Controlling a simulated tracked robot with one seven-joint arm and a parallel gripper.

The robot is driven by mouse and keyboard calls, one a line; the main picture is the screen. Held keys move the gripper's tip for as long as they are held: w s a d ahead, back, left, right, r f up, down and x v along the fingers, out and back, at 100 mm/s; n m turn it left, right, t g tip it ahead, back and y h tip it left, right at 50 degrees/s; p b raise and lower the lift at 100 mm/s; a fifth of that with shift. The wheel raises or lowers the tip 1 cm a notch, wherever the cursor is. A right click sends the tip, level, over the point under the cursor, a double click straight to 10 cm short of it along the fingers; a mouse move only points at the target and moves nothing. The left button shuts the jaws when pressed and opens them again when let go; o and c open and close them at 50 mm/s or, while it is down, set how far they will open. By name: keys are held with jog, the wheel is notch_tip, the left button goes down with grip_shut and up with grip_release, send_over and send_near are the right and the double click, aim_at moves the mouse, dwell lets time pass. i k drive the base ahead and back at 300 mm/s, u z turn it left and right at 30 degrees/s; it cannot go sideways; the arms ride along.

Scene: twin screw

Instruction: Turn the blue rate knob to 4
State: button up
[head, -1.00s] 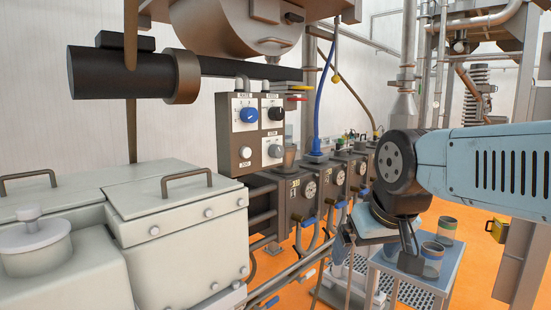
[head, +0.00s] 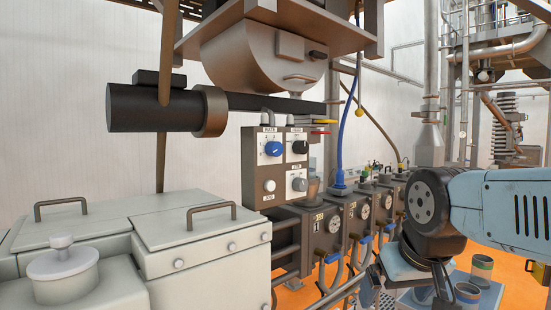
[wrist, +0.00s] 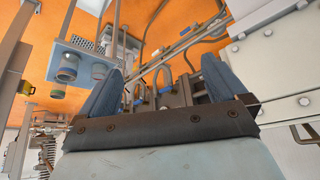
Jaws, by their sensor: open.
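The blue rate knob (head: 273,148) is at the upper left of a dark control panel (head: 252,165) in the head view, below a RATE label. I cannot read which number it points to. My gripper (wrist: 163,77) is open in the wrist view, its two blue fingers wide apart with nothing between them. It points down towards the machine parts and orange floor. In the head view my arm is at the right, well apart from the knob, and the fingers cannot be made out clearly. The knob is not recognisable in the wrist view.
The panel also has a black knob (head: 299,147), a grey knob (head: 299,184) and a white button (head: 269,186). Grey box covers with handles stand at the left. Gauge blocks (head: 325,225), a blue hose (head: 349,130) and cups (head: 482,268) lie between or near panel and arm.

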aim_at(274, 149)
jog(key=z, duration=0.8)
jog(key=k, duration=1.3)
jog(key=u, duration=0.85)
jog(key=i, duration=1)
jog(key=z, duration=0.05)
